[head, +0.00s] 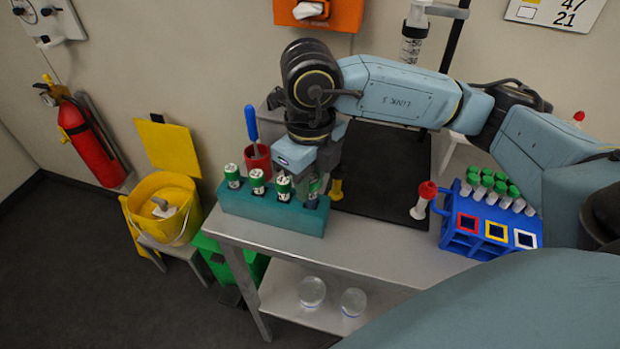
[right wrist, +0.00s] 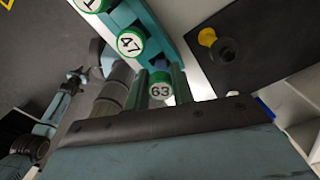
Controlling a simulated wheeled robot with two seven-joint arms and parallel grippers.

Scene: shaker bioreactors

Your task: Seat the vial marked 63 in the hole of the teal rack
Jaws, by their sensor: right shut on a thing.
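The teal rack (head: 262,212) stands at the left front corner of the metal table. Several green-capped vials stand upright in it. My right gripper (head: 312,187) points down over the rack's right end. In the right wrist view its fingers are shut on the green-capped vial marked 63 (right wrist: 160,91), at the end of the row beside the vial marked 47 (right wrist: 130,43). In the head view, the gripper largely hides vial 63. I cannot tell how deep it sits or whether it is fully in the hole.
A red cup (head: 258,158) with a blue-handled tool stands behind the rack. A blue rack (head: 460,240) with several green-capped tubes stands at the right, near a red-capped tube (head: 420,202). A dark mat (head: 385,180) covers the table's middle; the front strip is bare.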

